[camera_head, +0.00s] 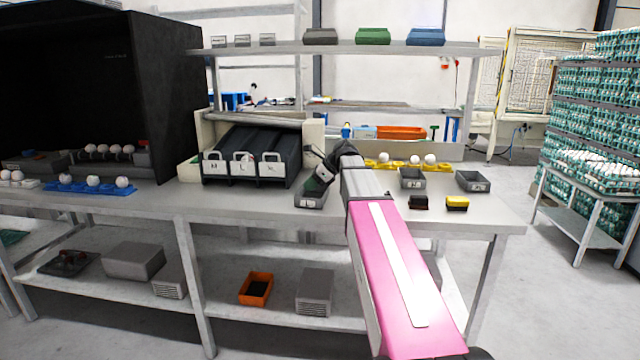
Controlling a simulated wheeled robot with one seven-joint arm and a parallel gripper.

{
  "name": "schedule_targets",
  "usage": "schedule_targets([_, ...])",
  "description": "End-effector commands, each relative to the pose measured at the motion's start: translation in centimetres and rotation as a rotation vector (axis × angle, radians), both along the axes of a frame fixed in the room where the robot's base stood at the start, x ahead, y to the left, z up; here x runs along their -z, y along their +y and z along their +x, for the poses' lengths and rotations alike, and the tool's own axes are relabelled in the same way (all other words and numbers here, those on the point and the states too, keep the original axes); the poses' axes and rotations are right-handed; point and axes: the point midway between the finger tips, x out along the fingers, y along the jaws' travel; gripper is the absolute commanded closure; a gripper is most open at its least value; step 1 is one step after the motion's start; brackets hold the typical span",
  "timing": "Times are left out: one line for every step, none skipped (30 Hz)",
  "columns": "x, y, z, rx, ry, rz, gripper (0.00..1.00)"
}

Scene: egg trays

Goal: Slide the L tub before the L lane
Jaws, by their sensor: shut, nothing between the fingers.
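A dark sorting chute with three sloping lanes stands on the bench, each with a white front label; the middle one reads as the L lane (243,168). A small grey tub (311,203) stands on the bench just right of the chute's front, not before the middle lane. Its label is too small to read surely. My gripper (322,177) is shut, with its tip down at or inside this tub; whether it touches the wall is unclear. Two more grey tubs, one (412,184) right of my arm and one (474,187) farther right, have labels I cannot read surely.
A black block (418,203) and a yellow-topped block (457,204) lie near the bench's front right. A yellow tray (383,163) with white eggs lies behind my arm. A blue egg tray (90,188) lies left. The bench strip (240,203) before the chute is clear.

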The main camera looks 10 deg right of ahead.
Motion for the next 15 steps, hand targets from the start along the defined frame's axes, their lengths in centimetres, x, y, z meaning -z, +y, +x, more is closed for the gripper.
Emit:
schedule_targets([-0.01,0.37,0.12,-0.001,0.001,0.0,1.0])
schedule_targets([0.0,0.5,0.15,-0.001,0.001,0.0,1.0])
schedule_targets([-0.01,0.62,0.18,0.001,0.001,0.0,1.0])
schedule_targets([-0.01,0.68,0.2,0.001,0.001,0.0,1.0])
schedule_targets([-0.01,0.73,0.21,0.001,0.001,0.0,1.0])
schedule_targets([-0.01,0.75,0.22,0.001,0.001,0.0,1.0])
schedule_targets([-0.01,0.75,0.22,0.001,0.001,0.0,1.0])
schedule_targets([-0.01,0.76,0.22,0.001,0.001,0.0,1.0])
schedule_targets([-0.01,0.75,0.22,0.001,0.0,0.0,1.0])
schedule_targets([-0.01,0.74,0.23,0.001,0.0,0.0,1.0])
schedule_targets([-0.01,0.74,0.23,0.001,0.0,0.0,1.0])
schedule_targets([-0.01,0.73,0.22,0.001,0.0,0.0,1.0])
schedule_targets([-0.01,0.73,0.22,0.001,0.001,0.0,1.0])
schedule_targets([-0.02,0.75,0.22,0.001,0.001,0.0,1.0])
schedule_targets([-0.02,0.84,0.26,0.001,0.001,0.0,1.0])
